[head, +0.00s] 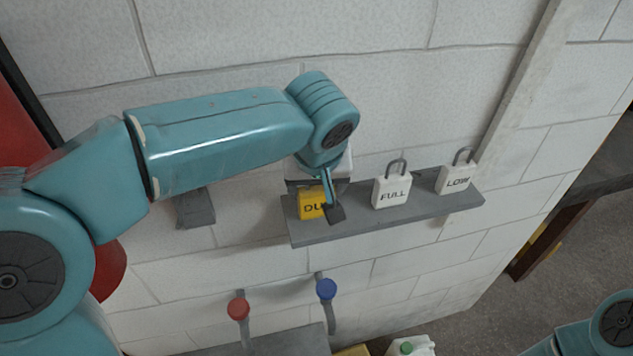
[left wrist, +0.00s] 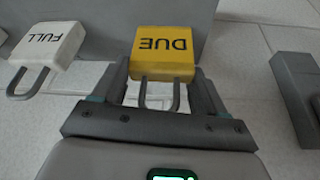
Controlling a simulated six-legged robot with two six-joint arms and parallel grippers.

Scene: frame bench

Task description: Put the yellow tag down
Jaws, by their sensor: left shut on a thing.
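The yellow tag (head: 311,204), marked DUE and shaped like a padlock, is at the left end of the grey shelf (head: 357,221). My left gripper (head: 328,211) is shut on it. In the left wrist view the yellow tag (left wrist: 163,52) sits between the two fingers of the left gripper (left wrist: 160,80), with its grey shackle pointing back toward the palm. I cannot tell whether the tag's base touches the shelf. In the head view a finger hides part of its lettering. My right gripper is not in view; only a piece of teal arm shows at the bottom right.
A white FULL tag (head: 392,192) and a white LOW tag (head: 456,180) stand on the shelf to the right. A small grey block (head: 195,208) is on the wall at left. Red (head: 238,308) and blue (head: 326,289) knobs stand below.

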